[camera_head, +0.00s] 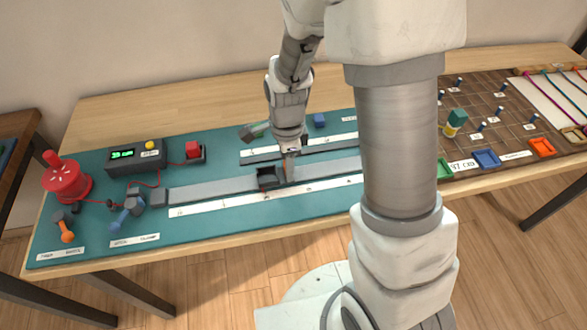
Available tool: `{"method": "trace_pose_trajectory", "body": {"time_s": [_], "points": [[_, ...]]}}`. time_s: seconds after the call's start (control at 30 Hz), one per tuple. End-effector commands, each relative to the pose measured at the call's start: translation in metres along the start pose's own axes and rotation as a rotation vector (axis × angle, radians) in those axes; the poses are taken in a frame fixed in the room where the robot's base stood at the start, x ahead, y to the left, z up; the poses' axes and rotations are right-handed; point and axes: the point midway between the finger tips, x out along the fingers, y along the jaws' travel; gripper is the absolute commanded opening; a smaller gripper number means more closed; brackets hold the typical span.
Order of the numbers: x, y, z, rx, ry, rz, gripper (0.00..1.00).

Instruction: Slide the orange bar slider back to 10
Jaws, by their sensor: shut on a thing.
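The orange bar slider (284,170) shows as a thin orange strip on the long grey rail at the middle of the teal mat. My gripper (289,158) points down over it and is shut on it; the jaws hide most of the slider. A dark block (268,178) sits on the rail just left of the slider. The rail (215,189) has a white scale strip (230,204) along its front side. Its numbers are too small to read, and my column hides the right end.
A second, shorter rail with a white strip (262,151) lies behind, with a blue block (319,120) near it. A red knob device (67,178), a green-display box (136,155) and small tools stand at left. A peg board (485,115) and coloured trays lie at right.

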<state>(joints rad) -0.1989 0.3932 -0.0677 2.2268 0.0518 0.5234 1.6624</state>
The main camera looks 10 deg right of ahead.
Motion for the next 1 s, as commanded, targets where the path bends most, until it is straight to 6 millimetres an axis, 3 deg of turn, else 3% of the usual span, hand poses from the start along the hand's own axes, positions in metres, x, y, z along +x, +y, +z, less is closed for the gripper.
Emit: {"method": "trace_pose_trajectory", "body": {"time_s": [1.0], "points": [[-0.001, 0.0, 0.115, -0.005, -0.001, -0.002, 0.0]]}}
